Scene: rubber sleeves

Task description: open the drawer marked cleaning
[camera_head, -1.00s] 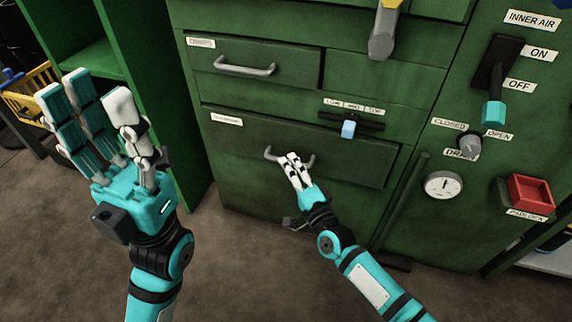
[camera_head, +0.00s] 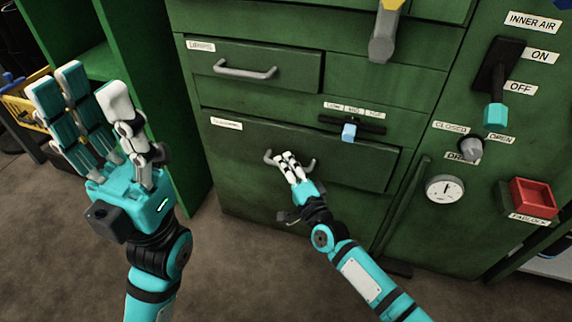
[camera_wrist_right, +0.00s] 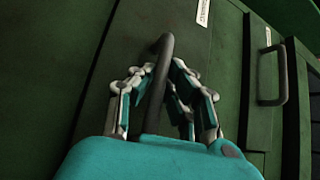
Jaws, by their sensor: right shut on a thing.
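The lower wide green drawer (camera_head: 350,165) has a white label (camera_head: 227,123) at its upper left, too blurred to read surely. Its grey bar handle (camera_head: 310,165) sits mid-front; in the right wrist view the dark handle (camera_wrist_right: 160,85) runs between my fingers. My right gripper (camera_head: 288,158) is shut on this handle, its fingers either side of the bar; it also shows in the right wrist view (camera_wrist_right: 165,85). The drawer front looks about flush with its neighbours; no gap is clear. My left gripper (camera_head: 92,88) is open and empty, raised at the left, away from the cabinet.
Above is another labelled drawer (camera_head: 300,85) with a handle (camera_head: 245,71). A slider (camera_head: 349,131) sits over the lower drawer's upper right. Floor in front is clear.

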